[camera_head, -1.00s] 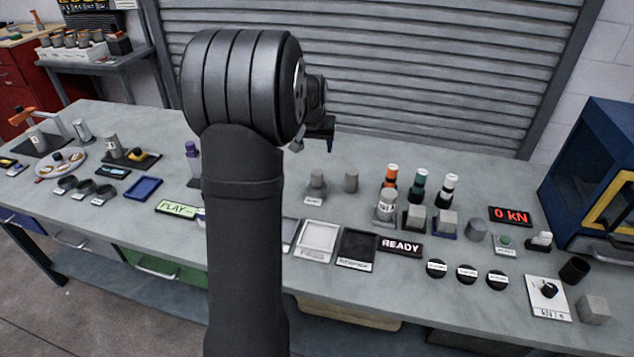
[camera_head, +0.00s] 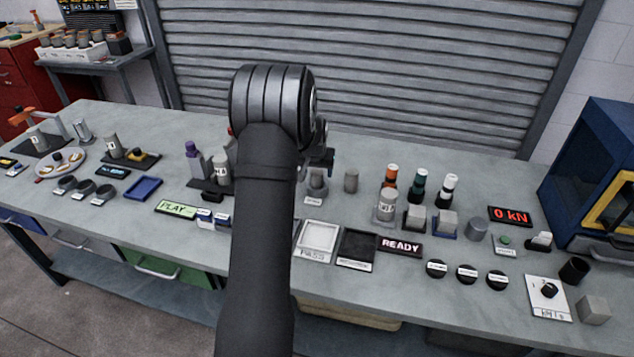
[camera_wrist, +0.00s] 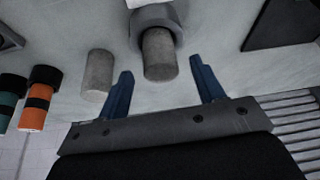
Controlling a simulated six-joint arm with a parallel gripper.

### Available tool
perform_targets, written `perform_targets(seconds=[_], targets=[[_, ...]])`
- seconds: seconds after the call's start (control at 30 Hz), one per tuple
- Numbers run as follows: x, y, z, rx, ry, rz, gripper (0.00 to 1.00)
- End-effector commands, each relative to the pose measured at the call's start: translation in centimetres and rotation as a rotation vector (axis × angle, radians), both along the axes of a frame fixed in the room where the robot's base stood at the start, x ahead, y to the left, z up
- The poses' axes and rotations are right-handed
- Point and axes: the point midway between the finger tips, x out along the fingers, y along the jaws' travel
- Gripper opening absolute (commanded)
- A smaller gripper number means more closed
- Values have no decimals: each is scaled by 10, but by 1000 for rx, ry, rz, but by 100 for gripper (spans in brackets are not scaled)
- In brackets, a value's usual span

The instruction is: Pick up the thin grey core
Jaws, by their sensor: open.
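Two plain grey cores stand near my gripper; I cannot tell for sure which is the thin one. One core (camera_wrist: 159,56) sits in a grey ring-shaped holder (camera_wrist: 150,17) and shows between my fingers in the wrist view. In the head view this core (camera_head: 317,180) is just below my gripper (camera_head: 325,160), partly covered by it. The other core (camera_head: 351,182) stands free on the bench to its right; in the wrist view it (camera_wrist: 97,76) is outside the left finger. My gripper (camera_wrist: 161,72) is open, its blue fingers apart and holding nothing.
A white tray (camera_head: 317,238) and a black tray (camera_head: 357,248) lie in front. A purple-capped bottle (camera_head: 193,160) stands left of my arm. A shutter (camera_head: 400,70) rises behind the bench.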

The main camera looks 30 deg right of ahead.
Motion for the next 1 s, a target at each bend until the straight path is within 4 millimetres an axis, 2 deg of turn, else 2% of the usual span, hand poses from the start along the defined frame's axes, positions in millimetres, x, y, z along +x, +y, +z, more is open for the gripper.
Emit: perform_targets(seconds=[0.1,0.2,0.43,0.7,0.77,1.0], targets=[[5,-3,-19,1,2,0,62],[8,-5,-27,-1,1,-2,62],[8,-6,-28,-3,0,-1,62],[8,-6,-28,-2,0,-1,9],[9,-6,-27,-3,0,-1,1],[9,-6,-25,-3,0,-1,1]])
